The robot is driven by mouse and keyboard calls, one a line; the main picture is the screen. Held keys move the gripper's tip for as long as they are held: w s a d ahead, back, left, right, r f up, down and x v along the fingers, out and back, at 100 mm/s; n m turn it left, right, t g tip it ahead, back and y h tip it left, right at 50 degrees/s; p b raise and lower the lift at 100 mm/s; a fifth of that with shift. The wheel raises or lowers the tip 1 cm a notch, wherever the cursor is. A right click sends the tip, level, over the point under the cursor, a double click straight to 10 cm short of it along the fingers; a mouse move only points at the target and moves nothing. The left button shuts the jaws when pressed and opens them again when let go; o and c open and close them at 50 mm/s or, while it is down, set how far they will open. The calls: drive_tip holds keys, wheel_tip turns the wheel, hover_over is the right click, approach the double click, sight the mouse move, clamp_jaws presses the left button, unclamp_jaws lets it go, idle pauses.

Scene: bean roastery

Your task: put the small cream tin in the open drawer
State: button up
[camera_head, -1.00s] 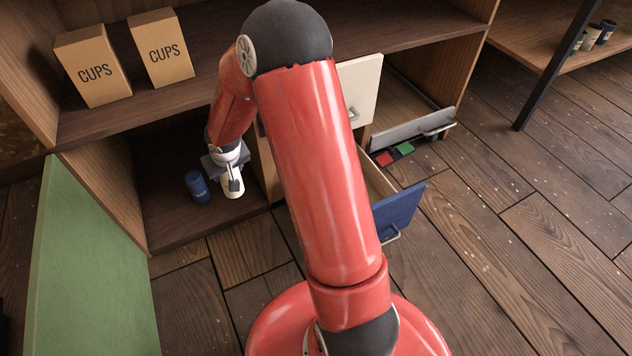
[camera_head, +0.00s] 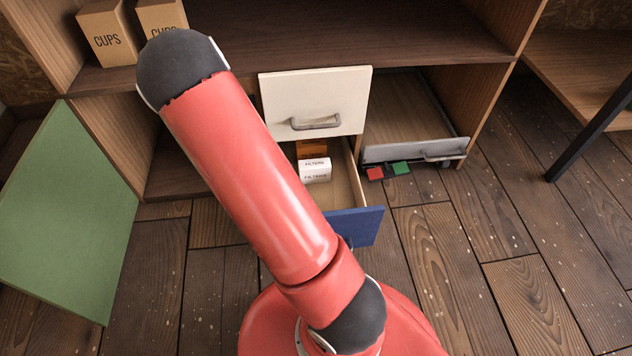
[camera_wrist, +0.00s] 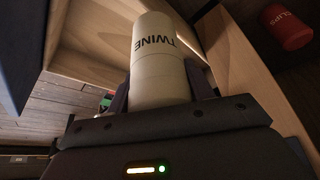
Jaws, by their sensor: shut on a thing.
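The small cream tin (camera_wrist: 158,62), lettered TWINE, is in my gripper (camera_wrist: 160,90) in the wrist view, with a dark finger on each side. The head view does not show the tin or gripper; my red arm hides them. The open drawer (camera_head: 347,190) with a blue front (camera_head: 362,226) stands low in the cabinet, partly behind my arm. It holds white boxes lettered FILTERS (camera_head: 315,170) and an orange box (camera_head: 311,148). In the wrist view, pale wood boards and a blue panel (camera_wrist: 14,50) lie around the tin. I cannot tell whether the tin is inside the drawer.
A white drawer front (camera_head: 315,97) stands above the blue one. A grey-fronted drawer (camera_head: 415,149) is open at right, with red (camera_head: 375,173) and green (camera_head: 400,168) pieces near it. A red CLIPS tin (camera_wrist: 287,26) is at the wrist view's upper right. A green panel (camera_head: 70,210) stands left.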

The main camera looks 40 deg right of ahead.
drive_tip(key=s+d+r+m+g+y+p, duration=0.1)
drive_tip(key=s+d+r+m+g+p, duration=0.15)
drive_tip(key=s+d+m, duration=0.35)
drive_tip(key=s+d+r+m+g+p, duration=0.1)
drive_tip(key=s+d+r+m+g, duration=0.2)
drive_tip(key=m, duration=0.5)
drive_tip(key=shift+t, duration=0.25)
drive_tip(key=f+b, duration=0.1)
drive_tip(key=f, duration=0.5)
drive_tip(key=d+f+b, duration=0.1)
drive_tip(key=f, duration=0.5)
drive_tip(key=w+f+b, duration=0.1)
drive_tip(key=f, duration=0.5)
drive_tip(key=shift+w+d+f, duration=0.1)
drive_tip(key=shift+d+f, duration=0.1)
drive_tip(key=shift+f, duration=0.05)
drive_tip(key=shift+f+b, duration=0.2)
drive_tip(key=shift+b, duration=0.2)
drive_tip(key=o, duration=1.1)
drive_tip(key=shift+o, duration=0.2)
drive_tip(key=shift+r, duration=0.2)
